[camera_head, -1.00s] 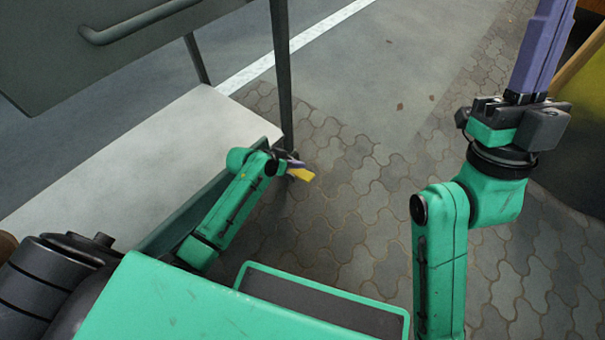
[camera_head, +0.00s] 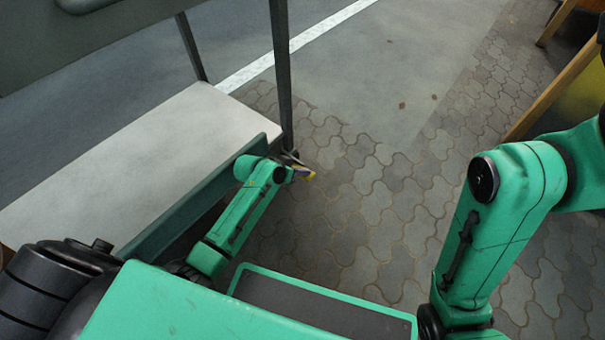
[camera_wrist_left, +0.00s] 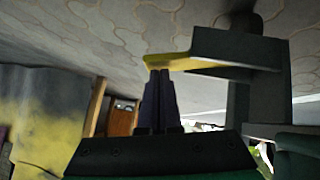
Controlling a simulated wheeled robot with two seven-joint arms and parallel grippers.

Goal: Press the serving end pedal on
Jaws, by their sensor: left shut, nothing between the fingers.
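The pedal (camera_wrist_left: 235,47) shows in the left wrist view as a dark plate with a yellow edge, beside a dark post. My left gripper (camera_wrist_left: 160,73) is shut and empty. Its purple fingertips are at the left end of the yellow edge; I cannot tell whether they touch it. In the head view the left gripper (camera_head: 299,169) is low beside the cart's leg, and a small bit of yellow shows at its tip. Most of the pedal is hidden there. My right gripper is out of view past the right edge.
A cart with a pale shelf (camera_head: 130,150) and dark legs (camera_head: 281,75) stands at the left, close to my left arm. Grey paving (camera_head: 375,200) lies open in the middle. A wooden-framed yellow panel (camera_head: 575,95) stands at the right.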

